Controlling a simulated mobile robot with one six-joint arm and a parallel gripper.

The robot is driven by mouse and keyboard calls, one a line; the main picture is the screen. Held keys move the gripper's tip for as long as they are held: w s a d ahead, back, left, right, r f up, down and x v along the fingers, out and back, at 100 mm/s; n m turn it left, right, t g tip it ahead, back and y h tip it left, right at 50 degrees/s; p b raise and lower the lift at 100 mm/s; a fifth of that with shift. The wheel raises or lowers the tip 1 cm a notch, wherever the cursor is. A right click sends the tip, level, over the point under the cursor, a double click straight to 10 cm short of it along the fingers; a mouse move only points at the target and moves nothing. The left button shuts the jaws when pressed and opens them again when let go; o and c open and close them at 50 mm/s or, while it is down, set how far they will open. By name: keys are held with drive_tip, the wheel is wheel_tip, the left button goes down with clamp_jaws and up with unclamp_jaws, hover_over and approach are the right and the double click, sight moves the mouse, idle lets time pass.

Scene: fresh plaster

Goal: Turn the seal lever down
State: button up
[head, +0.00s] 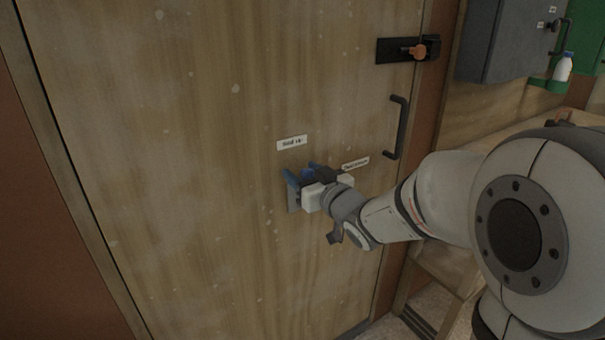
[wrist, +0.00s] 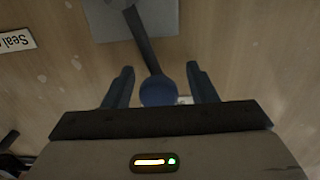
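The seal lever shows in the wrist view as a dark bar with a round blue knob (wrist: 158,91) at its end. The bar runs from a grey mounting plate (wrist: 112,27) on the wooden door. In the head view the plate (head: 293,198) shows beside my gripper (head: 301,174), which hides most of the lever. My gripper's two blue fingers (wrist: 161,84) stand on either side of the knob, open, with a narrow gap on each side.
The door (head: 200,130) has a black pull handle (head: 398,128) and a dark latch with an orange knob (head: 418,51) at its right side. A grey cabinet (head: 492,40) and a white bottle (head: 563,67) are at upper right. The door left of the lever is clear.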

clamp_jaws()
idle(0.3)
drive_tip(key=shift+a, duration=0.1)
